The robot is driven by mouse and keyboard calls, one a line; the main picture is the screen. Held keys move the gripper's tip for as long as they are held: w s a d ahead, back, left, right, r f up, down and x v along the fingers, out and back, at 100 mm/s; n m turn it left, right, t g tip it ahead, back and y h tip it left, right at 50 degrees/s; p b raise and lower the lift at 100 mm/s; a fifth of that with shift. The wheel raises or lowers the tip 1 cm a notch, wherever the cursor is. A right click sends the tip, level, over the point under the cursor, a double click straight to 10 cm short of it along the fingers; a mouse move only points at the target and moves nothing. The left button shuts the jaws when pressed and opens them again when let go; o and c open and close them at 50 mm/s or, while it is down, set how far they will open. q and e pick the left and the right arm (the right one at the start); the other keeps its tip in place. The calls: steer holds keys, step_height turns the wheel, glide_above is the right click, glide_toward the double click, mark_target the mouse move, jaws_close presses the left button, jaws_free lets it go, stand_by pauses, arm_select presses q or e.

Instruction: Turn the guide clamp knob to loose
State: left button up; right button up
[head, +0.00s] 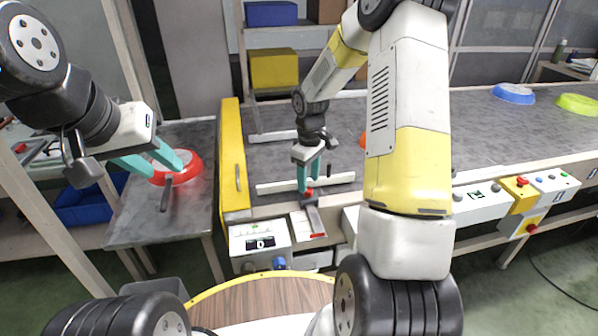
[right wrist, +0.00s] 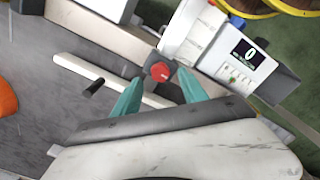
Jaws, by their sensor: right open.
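The guide clamp knob is red on a dark block (right wrist: 160,71), and it shows small in the head view (head: 309,192) by the near guide rail (head: 272,187). My right gripper (head: 309,186) points down at the knob. In the right wrist view its teal fingers (right wrist: 159,80) are open, one on each side of the knob; whether they touch it I cannot tell. My left gripper (head: 167,168) is open over a red pan (head: 190,174) with a dark handle on the left side table. Loose or tight cannot be read from the knob.
A display box (head: 260,243) reading 0 stands in front of the belt (head: 470,125). A yellow panel (head: 233,160) stands left of the belt. Blue (head: 514,93) and lime (head: 578,104) pans lie far right. Button boxes (head: 520,192) line the near right edge.

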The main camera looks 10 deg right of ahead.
steer(key=shift+r, duration=2.35)
step_height(320, 180, up, 9)
steer(key=m+t, duration=0.1)
steer(key=m, duration=0.1)
glide_above(308, 190)
steer(key=s, duration=0.4)
steer(key=s+a+r+m+t+y, duration=0.1)
steer(key=s+r+m+t, duration=0.1)
steer(key=s+r, duration=0.4)
steer(key=s+a+r+m+t+y, duration=0.1)
steer(key=s+r+m+t, duration=0.2)
steer(key=s, duration=1.1)
step_height(308, 190, up, 4)
steer(key=shift+f+m, duration=0.25)
steer(key=shift+m, duration=0.35)
steer(key=shift+s+a, duration=0.1)
